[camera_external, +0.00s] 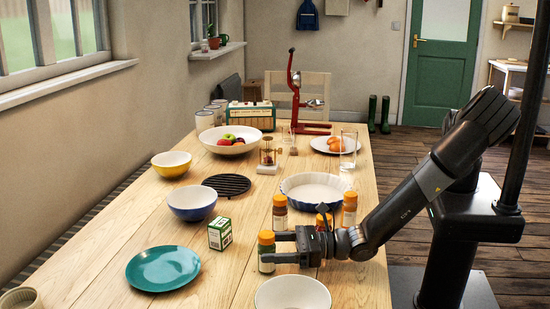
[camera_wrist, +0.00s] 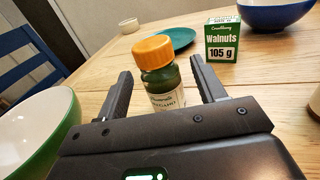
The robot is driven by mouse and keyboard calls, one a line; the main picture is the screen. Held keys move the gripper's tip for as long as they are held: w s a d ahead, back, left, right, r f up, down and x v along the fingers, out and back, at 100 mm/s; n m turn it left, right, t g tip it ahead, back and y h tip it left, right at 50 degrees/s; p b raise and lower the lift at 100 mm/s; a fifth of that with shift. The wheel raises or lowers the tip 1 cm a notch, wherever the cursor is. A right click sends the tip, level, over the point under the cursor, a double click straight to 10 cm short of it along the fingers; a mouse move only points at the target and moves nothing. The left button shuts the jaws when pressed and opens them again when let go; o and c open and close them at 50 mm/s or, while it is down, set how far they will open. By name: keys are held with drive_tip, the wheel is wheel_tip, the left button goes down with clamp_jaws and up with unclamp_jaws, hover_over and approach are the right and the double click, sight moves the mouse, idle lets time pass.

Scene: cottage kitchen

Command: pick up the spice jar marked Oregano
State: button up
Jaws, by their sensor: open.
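The Oregano spice jar (camera_wrist: 165,85) has an orange cap, dark green contents and a pale label whose lettering, partly cut off, appears to read Oregano. It stands upright on the table, between the two fingers of my gripper (camera_wrist: 161,72). The fingers are open, with a visible gap on each side of the jar. In the external view the same jar (camera_external: 266,254) stands at the fingertips of my gripper (camera_external: 277,247), which reaches in level from the right. The jar's lower part is hidden by my gripper in the wrist view.
Other orange-capped jars stand close by: one behind (camera_external: 280,213), one to the right (camera_external: 350,208), and one partly hidden behind my wrist (camera_external: 322,221). A white bowl (camera_external: 292,294) is in front, a Walnuts box (camera_external: 220,234) and teal plate (camera_external: 163,268) to the left, a pie dish (camera_external: 315,188) behind.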

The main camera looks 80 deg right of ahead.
sight(259, 254)
drive_tip(key=shift+w+a+f, duration=0.25)
drive_tip(key=shift+w+f, duration=0.65)
drive_tip(key=shift+w, duration=0.15)
drive_tip(key=shift+w+a, duration=0.1)
drive_tip(key=shift+w, duration=0.3)
drive_tip(key=shift+c, duration=0.4)
drive_tip(key=c, duration=1)
drive_tip(key=shift+r, duration=0.1)
drive_tip(key=shift+c, duration=0.2)
